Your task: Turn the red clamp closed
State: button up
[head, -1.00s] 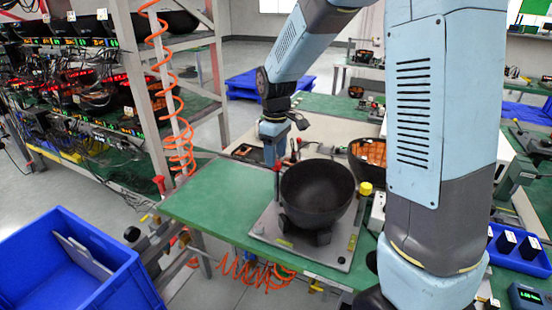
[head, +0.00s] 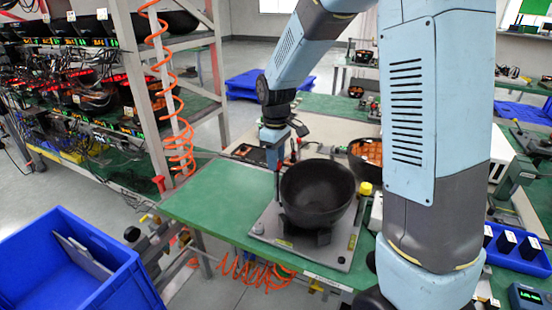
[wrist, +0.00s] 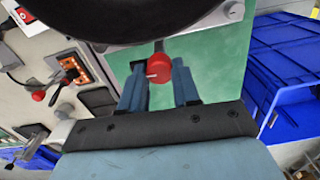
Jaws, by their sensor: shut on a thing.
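The red clamp (wrist: 158,68) shows as a round red knob in the wrist view, just below the rim of the dark bowl. My gripper (wrist: 158,80) has its two blue-grey fingers on either side of the knob and is shut on it. In the head view my gripper (head: 276,160) points down at the back left corner of the fixture plate (head: 268,222), and the clamp is mostly hidden there. The black bowl (head: 317,192) sits upright on the plate, close to the right of my gripper.
A yellow knob (head: 365,188) stands at the plate's right side. The green bench (head: 205,200) is clear to the left. A blue bin (head: 75,265) stands at lower left. An orange coiled hose (head: 175,120) hangs by the rack. Another bowl (head: 367,155) lies behind.

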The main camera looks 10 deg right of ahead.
jog(key=shift+c, duration=1)
jog(key=m, duration=0.3)
jog(key=shift+m, duration=0.4)
jog(key=m, duration=0.4)
jog(key=shift+d+m, duration=0.1)
jog(key=shift+m, duration=0.2)
jog(key=m, duration=0.4)
jog(key=shift+m, duration=2.2)
